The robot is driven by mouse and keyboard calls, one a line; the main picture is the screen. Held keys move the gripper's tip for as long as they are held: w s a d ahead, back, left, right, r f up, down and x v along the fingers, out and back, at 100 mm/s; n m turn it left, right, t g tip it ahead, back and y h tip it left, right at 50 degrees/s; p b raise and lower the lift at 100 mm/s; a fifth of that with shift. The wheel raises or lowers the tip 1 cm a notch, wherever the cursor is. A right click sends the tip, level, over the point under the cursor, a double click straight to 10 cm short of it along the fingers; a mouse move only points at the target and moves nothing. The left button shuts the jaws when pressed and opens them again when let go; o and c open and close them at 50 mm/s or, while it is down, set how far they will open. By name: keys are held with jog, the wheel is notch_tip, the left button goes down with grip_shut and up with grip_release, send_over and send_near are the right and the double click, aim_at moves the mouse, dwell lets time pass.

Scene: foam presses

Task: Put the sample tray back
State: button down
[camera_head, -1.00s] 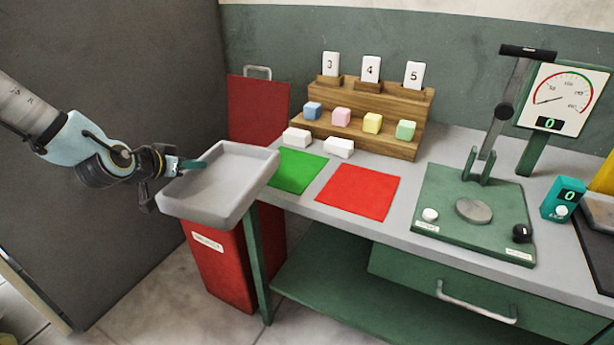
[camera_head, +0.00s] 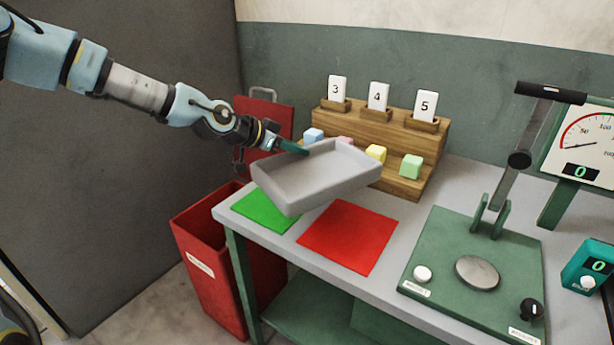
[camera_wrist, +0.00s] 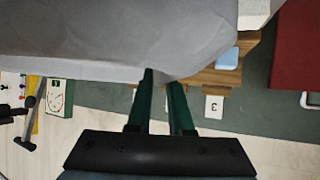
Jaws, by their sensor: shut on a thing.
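The sample tray (camera_head: 315,177) is a shallow, empty light grey tray. It hangs tilted in the air over the bench, in front of the wooden stepped rack and partly over the green and red mats. My gripper (camera_head: 296,148) is shut on the tray's far left rim. In the wrist view, the two green fingers of my gripper (camera_wrist: 160,78) meet the edge of the tray (camera_wrist: 110,40), which fills the top left. The tray hides the front of the rack and part of the pink block.
The wooden rack (camera_head: 395,125) holds number cards and coloured blocks. A green mat (camera_head: 265,212) and a red mat (camera_head: 348,238) lie on the bench (camera_head: 385,262). A green press (camera_head: 480,265) stands at right. A red bin (camera_head: 215,265) stands at the bench's left end.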

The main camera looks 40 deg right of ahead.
aim_at(298, 169)
notch_tip(298, 169, down, 6)
jog(key=shift+r+p, duration=0.25)
jog(key=shift+p, duration=0.65)
jog(key=shift+f, duration=0.1)
jog(key=shift+f+b, duration=0.65)
jog(key=shift+b, duration=0.1)
jog(key=c, duration=0.8)
grip_release()
jog(key=shift+r, duration=0.15)
